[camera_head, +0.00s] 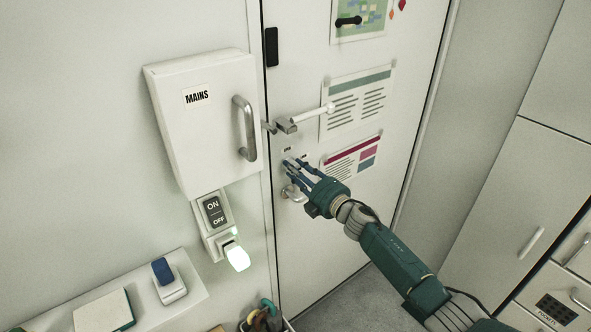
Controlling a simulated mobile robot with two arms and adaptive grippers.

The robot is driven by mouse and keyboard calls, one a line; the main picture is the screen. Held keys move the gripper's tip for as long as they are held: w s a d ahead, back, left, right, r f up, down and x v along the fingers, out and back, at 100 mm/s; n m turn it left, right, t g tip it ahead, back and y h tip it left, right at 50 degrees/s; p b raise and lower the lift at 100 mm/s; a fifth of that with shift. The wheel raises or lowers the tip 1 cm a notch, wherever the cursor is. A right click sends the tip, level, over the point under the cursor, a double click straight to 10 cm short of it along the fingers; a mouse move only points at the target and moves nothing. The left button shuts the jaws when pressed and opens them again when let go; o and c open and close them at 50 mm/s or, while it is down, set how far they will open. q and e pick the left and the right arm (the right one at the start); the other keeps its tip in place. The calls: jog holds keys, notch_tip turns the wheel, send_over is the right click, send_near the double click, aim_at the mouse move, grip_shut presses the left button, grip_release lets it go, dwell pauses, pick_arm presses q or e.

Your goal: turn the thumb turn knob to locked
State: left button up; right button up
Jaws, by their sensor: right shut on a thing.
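The white door (330,240) fills the middle of the head view. My right gripper (290,169) reaches in from the lower right to the door's left edge, below the lever handle (310,116). Its fingers are shut on the thumb turn knob, which they almost entirely hide, so I cannot tell its angle. Small labels (287,149) sit on the door just above the fingertips. A rounded silver fitting (291,194) shows just below the fingers. My left gripper is not in view.
A white MAINS box (200,125) with a grey handle (245,128) stands out from the wall left of the door. Below it are an ON/OFF switch (214,211) and a glowing light (237,257). A shelf (190,285) is lower left; cabinets (500,215) stand right.

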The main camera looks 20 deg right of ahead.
dwell(0.3)
jog(key=o, duration=1.2)
jog(key=shift+c, duration=0.2)
jog(key=v, duration=1.2)
